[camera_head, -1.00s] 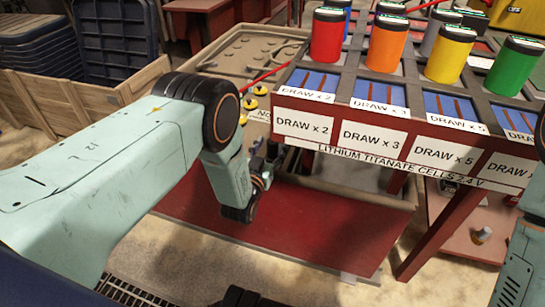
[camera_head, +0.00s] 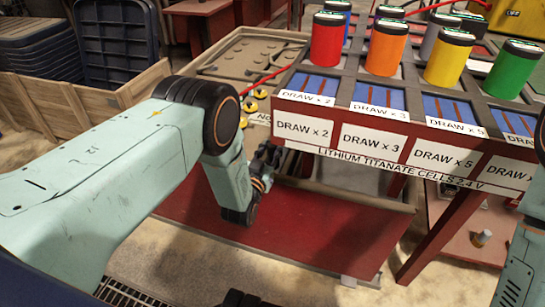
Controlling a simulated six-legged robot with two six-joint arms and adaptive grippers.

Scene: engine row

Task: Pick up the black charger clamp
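I cannot make out the black charger clamp for certain in the head view. My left arm reaches in from the left, and its dark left gripper (camera_head: 268,158) is partly hidden behind my wrist. It sits at the left front corner of the battery rack, above the red-fronted bench. Its fingers are small and dark, so I cannot tell whether they are open or hold anything. Only part of my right arm shows at the right edge, and its gripper is out of view.
The battery rack (camera_head: 405,150) holds red (camera_head: 326,42), orange (camera_head: 385,48), yellow (camera_head: 449,60) and green (camera_head: 513,70) cells. A red cable (camera_head: 266,79) crosses the beige tray (camera_head: 245,52) behind my gripper. A wooden crate (camera_head: 85,100) stands at left.

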